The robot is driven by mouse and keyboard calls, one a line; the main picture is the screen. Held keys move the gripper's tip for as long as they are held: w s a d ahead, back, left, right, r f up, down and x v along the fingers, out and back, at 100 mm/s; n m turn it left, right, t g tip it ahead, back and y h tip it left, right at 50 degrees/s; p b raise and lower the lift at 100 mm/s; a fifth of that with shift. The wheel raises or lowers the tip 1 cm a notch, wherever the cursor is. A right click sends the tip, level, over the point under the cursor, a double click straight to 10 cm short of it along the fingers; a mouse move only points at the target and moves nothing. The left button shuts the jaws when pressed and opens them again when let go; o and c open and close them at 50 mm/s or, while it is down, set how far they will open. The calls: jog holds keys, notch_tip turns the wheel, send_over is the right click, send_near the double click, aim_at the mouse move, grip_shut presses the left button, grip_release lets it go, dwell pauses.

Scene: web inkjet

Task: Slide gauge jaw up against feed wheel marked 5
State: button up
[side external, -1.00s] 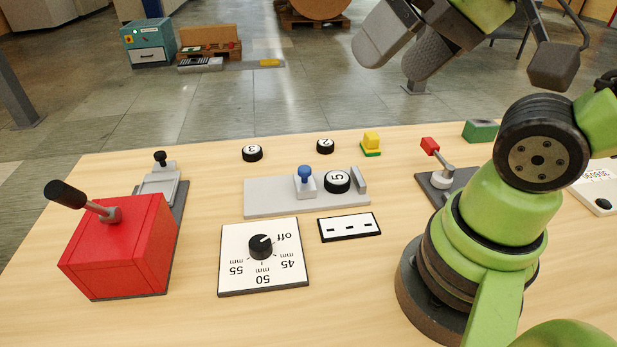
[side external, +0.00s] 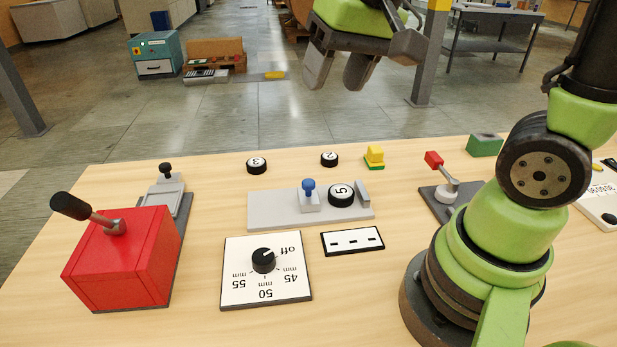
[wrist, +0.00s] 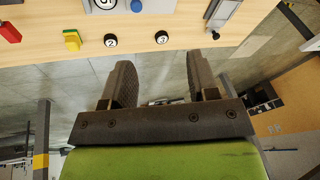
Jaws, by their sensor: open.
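The feed wheel marked 5 (side external: 341,194) is a black disc with a white top, sitting on the grey gauge base (side external: 275,212) against or close to the fixed grey stop (side external: 363,191) at its right end. The gauge jaw (side external: 309,198), a light grey block with a blue knob, stands just left of the wheel; I cannot tell whether they touch. In the wrist view the wheel (wrist: 104,4) and the blue knob (wrist: 137,5) show at the top edge. My gripper (side external: 337,82) is open and empty, high above and behind the gauge; it also shows in the wrist view (wrist: 158,82).
Wheels marked 3 (side external: 257,166) and 2 (side external: 329,159) lie behind the gauge. A dial panel (side external: 266,270) and a display (side external: 352,241) lie in front. A red lever box (side external: 120,260) stands left, a red-handled lever (side external: 441,172) right, a yellow-green block (side external: 374,157) behind.

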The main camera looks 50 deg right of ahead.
jog(key=w+d+f+g, duration=0.2)
jog(key=w+f, duration=0.3)
jog(key=g, duration=0.2)
send_near(308, 182)
jog(key=shift+m+h, duration=0.4)
jog(key=f, duration=0.9)
jog(key=shift+a, duration=0.3)
jog(key=shift+c, duration=0.2)
